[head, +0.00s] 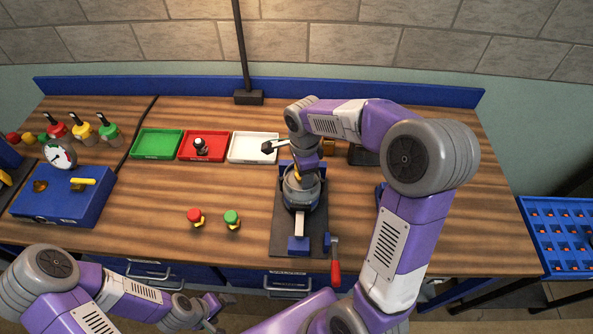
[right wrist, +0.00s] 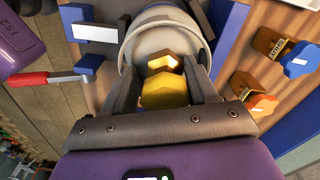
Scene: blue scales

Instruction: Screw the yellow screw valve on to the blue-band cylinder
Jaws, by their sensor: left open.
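The grey cylinder (head: 302,190) stands upright in the vise (head: 299,243) at the middle of the table; its blue band is hard to tell from the blue vise parts. In the right wrist view, its round light-grey top (right wrist: 150,22) is just beyond my fingers. The yellow screw valve (right wrist: 166,92) sits between the fingers of my right gripper (right wrist: 166,82), which look closed on its sides. The valve is over the cylinder's top; whether the threads engage is hidden. My left gripper (head: 213,306) is open and empty in front of the table's edge.
A red valve (head: 195,217) and a green valve (head: 232,219) stand left of the vise. A blue box (head: 62,203) with a gauge is at far left. Green, red and white trays (head: 254,147) line the back. The red vise handle (head: 336,273) sticks out front.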

